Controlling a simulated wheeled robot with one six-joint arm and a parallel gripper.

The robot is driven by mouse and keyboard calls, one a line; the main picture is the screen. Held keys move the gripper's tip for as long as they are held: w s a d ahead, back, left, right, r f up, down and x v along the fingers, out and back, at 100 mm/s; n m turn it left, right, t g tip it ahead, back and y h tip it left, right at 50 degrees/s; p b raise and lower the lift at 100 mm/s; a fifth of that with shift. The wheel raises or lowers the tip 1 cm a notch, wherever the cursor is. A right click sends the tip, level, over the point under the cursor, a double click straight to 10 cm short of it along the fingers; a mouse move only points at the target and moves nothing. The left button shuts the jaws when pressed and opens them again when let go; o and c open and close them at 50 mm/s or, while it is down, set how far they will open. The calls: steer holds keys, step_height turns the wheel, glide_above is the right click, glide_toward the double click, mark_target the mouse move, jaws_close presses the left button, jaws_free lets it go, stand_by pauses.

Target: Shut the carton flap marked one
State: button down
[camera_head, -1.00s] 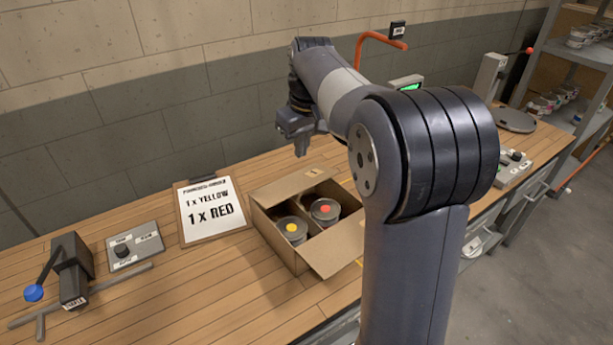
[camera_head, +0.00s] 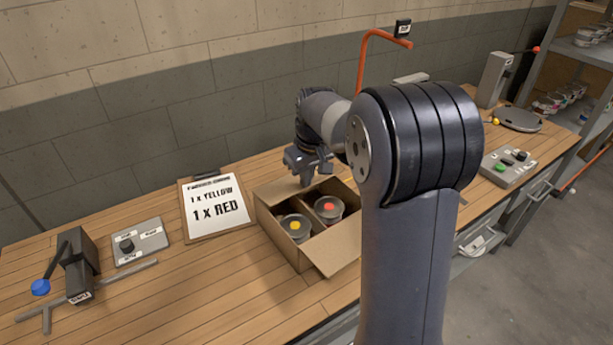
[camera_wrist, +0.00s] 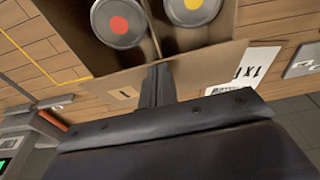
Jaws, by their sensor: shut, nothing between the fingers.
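The open carton (camera_head: 290,251) stands on the bench with a yellow-dotted can (camera_head: 296,227) and a red-dotted can (camera_head: 329,208) inside. The flap marked 1 (camera_wrist: 124,93) shows in the wrist view along the carton's near edge there, not folded over the cans. My gripper (camera_head: 305,182) is shut and empty at the carton's back edge. In the wrist view its fingers (camera_wrist: 157,82) overlap the flap beside the label; I cannot tell whether they touch it. Another flap (camera_head: 335,250) sticks outward at the front right. My arm hides the carton's right side.
A clipboard (camera_head: 217,206) reading 1 x yellow, 1 x red lies left of the carton. A grey dial box (camera_head: 140,243) and a blue-knobbed lever device (camera_head: 77,265) are farther left. An orange bent pipe (camera_head: 362,62) rises behind. Bench in front of the carton is clear.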

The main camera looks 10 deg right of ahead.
steer(key=f+b, duration=0.1)
steer(key=b, duration=0.1)
steer(key=s+f+t+b, duration=0.1)
steer(key=b, duration=0.1)
steer(key=f+t+y+b, duration=0.1)
steer(key=b, duration=0.2)
steer(key=shift+s+d+f, duration=0.15)
steer(key=shift+s+d, duration=0.1)
steer(key=shift+d, duration=0.05)
steer(key=p+v, duration=0.4)
steer(key=v, duration=1.1)
steer(key=shift+w+a, duration=0.25)
stand_by(0.3)
